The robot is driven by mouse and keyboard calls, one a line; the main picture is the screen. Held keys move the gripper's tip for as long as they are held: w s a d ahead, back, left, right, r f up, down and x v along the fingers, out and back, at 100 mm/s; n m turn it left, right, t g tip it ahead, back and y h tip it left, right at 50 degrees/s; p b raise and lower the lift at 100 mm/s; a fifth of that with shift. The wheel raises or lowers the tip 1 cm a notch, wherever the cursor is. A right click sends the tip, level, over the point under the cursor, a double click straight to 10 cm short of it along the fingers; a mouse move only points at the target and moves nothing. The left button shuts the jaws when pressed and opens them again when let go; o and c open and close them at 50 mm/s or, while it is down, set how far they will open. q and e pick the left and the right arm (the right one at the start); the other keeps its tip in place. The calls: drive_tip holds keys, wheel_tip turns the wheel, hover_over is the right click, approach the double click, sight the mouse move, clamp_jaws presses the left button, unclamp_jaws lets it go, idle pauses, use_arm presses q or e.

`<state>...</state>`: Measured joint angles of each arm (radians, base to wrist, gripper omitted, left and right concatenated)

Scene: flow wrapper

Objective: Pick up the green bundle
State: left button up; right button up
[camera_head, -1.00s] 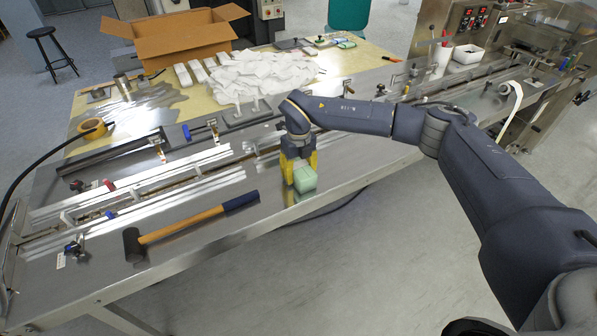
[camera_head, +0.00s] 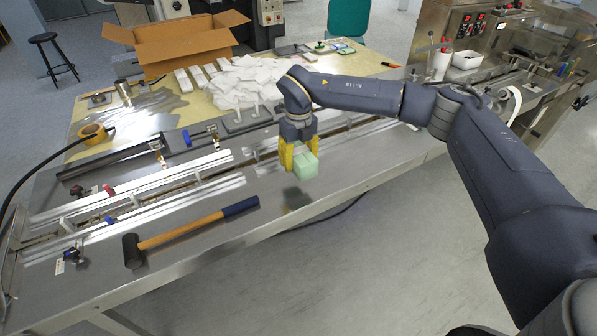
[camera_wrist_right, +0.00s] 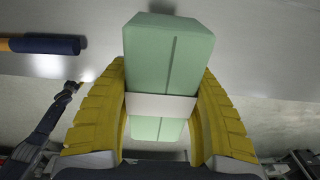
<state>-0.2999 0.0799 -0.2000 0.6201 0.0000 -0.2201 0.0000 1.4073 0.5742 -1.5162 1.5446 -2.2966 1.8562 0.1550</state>
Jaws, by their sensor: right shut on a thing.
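The green bundle (camera_head: 306,165) is a pale green block, held above the metal bench near its front edge. My right gripper (camera_head: 299,158) has yellow fingers and is shut on it. In the right wrist view the bundle (camera_wrist_right: 168,58) shows a white band (camera_wrist_right: 160,106) around its middle, and the yellow fingers (camera_wrist_right: 162,115) stand on both sides of it. A dark shadow lies on the bench below the bundle, apart from it. My left gripper is not seen in the head view.
A hammer (camera_head: 190,230) with a wooden and blue handle lies on the bench to the left. Metal rails (camera_head: 140,192) run along the bench behind it. White wrappers (camera_head: 245,80) and an open cardboard box (camera_head: 185,45) are at the back.

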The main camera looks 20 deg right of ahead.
sight(298, 150)
wheel_tip(298, 150, up, 12)
drive_tip(key=shift+r, duration=0.1)
idle(0.4)
idle(0.5)
